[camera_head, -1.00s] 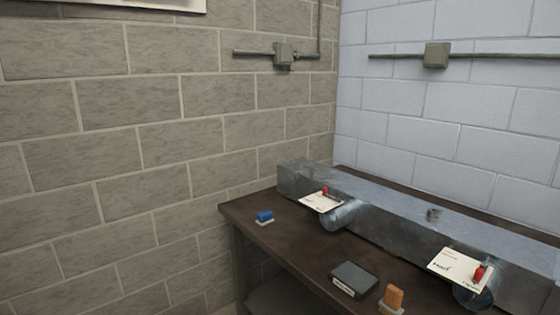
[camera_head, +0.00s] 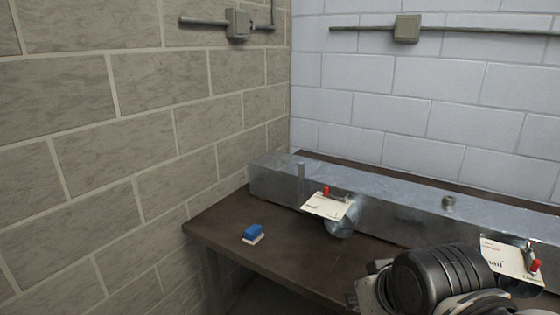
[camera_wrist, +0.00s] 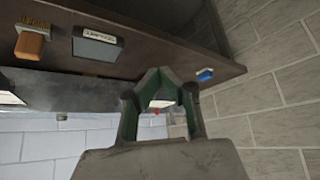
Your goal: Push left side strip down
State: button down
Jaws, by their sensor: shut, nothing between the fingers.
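A long grey metal duct (camera_head: 400,212) lies along the back of the table. A white card (camera_head: 327,206) with a red-handled fitting (camera_head: 326,191) sits at the duct's left part, over a round metal opening (camera_head: 340,228). My gripper (camera_wrist: 160,74) is shut and empty in the wrist view, with the card and red handle partly showing behind its fingers. In the head view only my dark arm shows at lower right; the fingertips are hidden.
A blue block (camera_head: 253,232) lies on the brown table (camera_head: 215,222), near its left end. The wrist view shows a dark labelled box (camera_wrist: 97,46) and an orange-handled tool (camera_wrist: 30,44). A second card (camera_head: 505,258) is at right.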

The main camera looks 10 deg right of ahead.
jog(key=shift+s+d, duration=0.1)
jog(key=w+r+n+g+p, duration=0.15)
jog(key=w+r+p, duration=0.35)
jog(key=w+r, duration=0.8)
jog(key=w+r+g+p, duration=0.2)
jog(key=w+r+p, duration=0.3)
jog(key=w+r, duration=0.85)
jog(key=w+f+n+g+p, duration=0.1)
jog(key=w+f+p, duration=0.15)
jog(key=w, duration=0.75)
jog(key=w+f+g+p, duration=0.15)
jog(key=w+p, duration=0.25)
jog(key=w, duration=0.6)
jog(key=w+f+g+p, duration=0.1)
jog(key=w+f+p, duration=0.1)
jog(key=w+f, duration=0.3)
jog(key=w+f+n+g+p, duration=0.1)
jog(key=w+f+p, duration=0.2)
jog(key=w+f, duration=0.2)
jog(key=shift+w+f+p, duration=0.1)
jog(key=shift+f+p, duration=0.1)
jog(key=shift+p, duration=0.1)
